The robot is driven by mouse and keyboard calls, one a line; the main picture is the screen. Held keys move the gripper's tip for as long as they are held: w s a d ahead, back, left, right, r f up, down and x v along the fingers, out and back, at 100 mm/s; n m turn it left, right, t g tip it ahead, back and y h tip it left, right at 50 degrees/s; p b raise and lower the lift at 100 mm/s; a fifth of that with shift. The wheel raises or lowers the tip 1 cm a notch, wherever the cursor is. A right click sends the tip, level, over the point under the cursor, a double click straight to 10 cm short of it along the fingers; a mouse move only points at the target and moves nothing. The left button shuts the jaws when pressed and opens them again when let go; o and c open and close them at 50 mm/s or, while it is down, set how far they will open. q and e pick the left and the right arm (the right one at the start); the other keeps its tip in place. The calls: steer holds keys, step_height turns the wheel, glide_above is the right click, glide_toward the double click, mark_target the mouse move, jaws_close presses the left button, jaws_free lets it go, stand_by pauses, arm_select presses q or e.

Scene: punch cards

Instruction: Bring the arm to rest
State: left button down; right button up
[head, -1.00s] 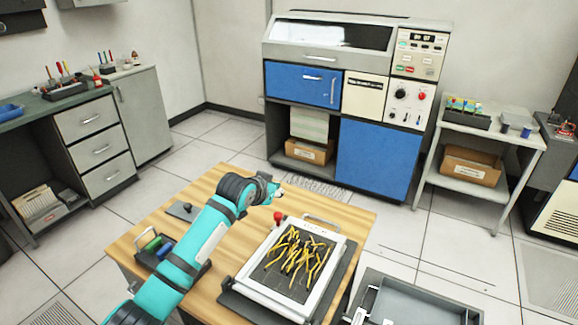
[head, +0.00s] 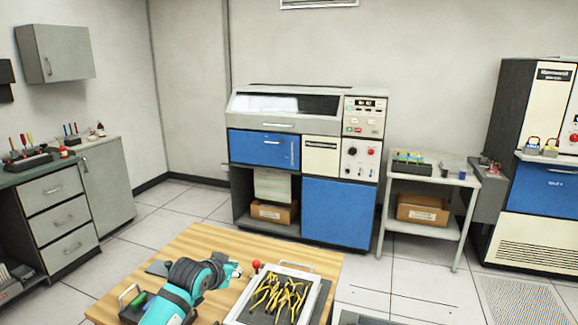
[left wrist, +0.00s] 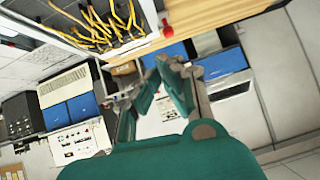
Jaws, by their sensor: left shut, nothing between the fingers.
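My left arm, teal with dark joints, reaches in over the wooden table (head: 205,240) in the head view. Its left gripper (head: 232,269) is small there, left of the red knob (head: 256,265). In the left wrist view the gripper (left wrist: 152,85) shows its teal and grey fingers; it is shut and holds nothing. My right arm and gripper are not in view.
A white-framed tray (head: 300,271) of yellow-handled tools lies on the table, right of my left gripper. A dark caddy (head: 130,314) stands at the left. Behind the table is a blue and cream machine (head: 338,215); tiled floor lies between them.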

arm_select(q)
steer(key=s+f+g, duration=0.2)
steer(key=s+f, duration=0.5)
steer(key=s, duration=0.5)
steer(key=s+f+g, duration=0.2)
steer(key=s+f, duration=0.5)
steer(key=s, duration=0.4)
steer(key=s+a+n+g+y, duration=0.1)
steer(key=s+a+g, duration=0.15)
steer(key=s, duration=0.95)
steer(key=s+a+n+g+y, duration=0.15)
steer(key=s+a, duration=0.25)
steer(key=s, duration=0.8)
steer(key=s+f+x, duration=0.1)
steer(key=s+x, duration=0.2)
steer(key=x, duration=0.9)
steer(key=s+a+x, duration=0.1)
steer(key=s+x, duration=0.1)
steer(key=x, duration=1)
steer(key=s+a+f+g, duration=0.1)
steer(key=s+f, duration=1.6)
steer(key=f, duration=0.1)
steer(key=shift+a+m, duration=0.35)
steer(key=shift+a, duration=0.05)
steer(key=shift+s+f, duration=0.1)
